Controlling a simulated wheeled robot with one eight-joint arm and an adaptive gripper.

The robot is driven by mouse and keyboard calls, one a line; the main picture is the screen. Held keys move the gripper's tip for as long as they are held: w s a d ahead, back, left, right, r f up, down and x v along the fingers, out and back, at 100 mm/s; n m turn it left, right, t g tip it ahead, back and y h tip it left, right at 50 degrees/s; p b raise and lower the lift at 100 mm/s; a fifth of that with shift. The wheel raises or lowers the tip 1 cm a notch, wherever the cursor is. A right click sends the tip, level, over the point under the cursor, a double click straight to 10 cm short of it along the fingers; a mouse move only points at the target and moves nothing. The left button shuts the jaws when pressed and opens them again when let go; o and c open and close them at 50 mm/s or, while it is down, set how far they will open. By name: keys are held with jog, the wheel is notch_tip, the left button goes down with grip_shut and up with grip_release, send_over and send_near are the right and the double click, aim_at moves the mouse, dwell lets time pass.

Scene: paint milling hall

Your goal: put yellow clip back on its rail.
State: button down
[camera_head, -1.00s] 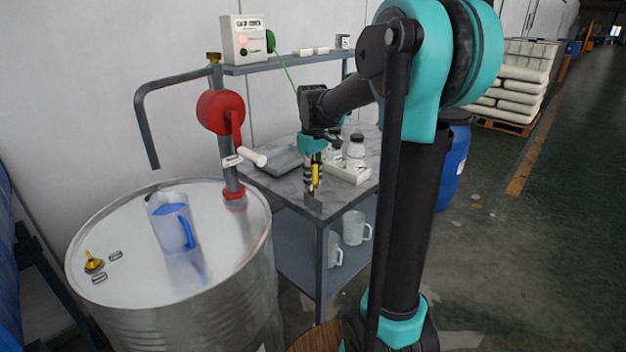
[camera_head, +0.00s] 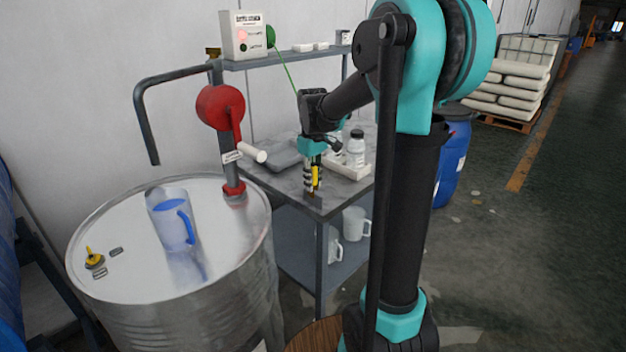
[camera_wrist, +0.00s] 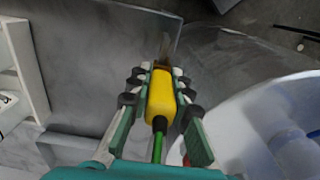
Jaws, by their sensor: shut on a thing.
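My gripper (camera_head: 313,180) is shut on the yellow clip (camera_head: 316,174), above the near corner of the grey table. In the wrist view the yellow clip (camera_wrist: 161,94) lies between the fingers of my gripper (camera_wrist: 158,88), with a green cable (camera_wrist: 158,148) at its rear. A brownish tip shows at its far end. In the head view the green cable (camera_head: 287,72) runs up to a green reel (camera_head: 271,36) beside a white box. I cannot pick out the clip's rail for certain in either view.
A steel drum (camera_head: 125,215) with a blue-filled jug (camera_head: 172,222) and a red pump (camera_head: 219,107) stands left. A tray (camera_head: 346,171) with bottles sits on the grey table (camera_head: 285,185). A shelf (camera_head: 290,60) hangs behind. A blue barrel (camera_head: 453,155) is at right.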

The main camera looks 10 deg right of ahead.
jog(key=shift+f, duration=0.9)
jog(key=c, duration=1.3)
grip_release()
notch_tip(320, 180, up, 12)
jog(key=s+d+f+m+t, duration=0.2)
jog(key=s+f+m, duration=0.1)
jog(key=s+f, duration=0.8)
jog(key=s+d+f+m+t, duration=0.2)
jog(key=s+f+m, duration=0.2)
jog(key=s+f, duration=0.7)
jog(key=shift+f, duration=0.25)
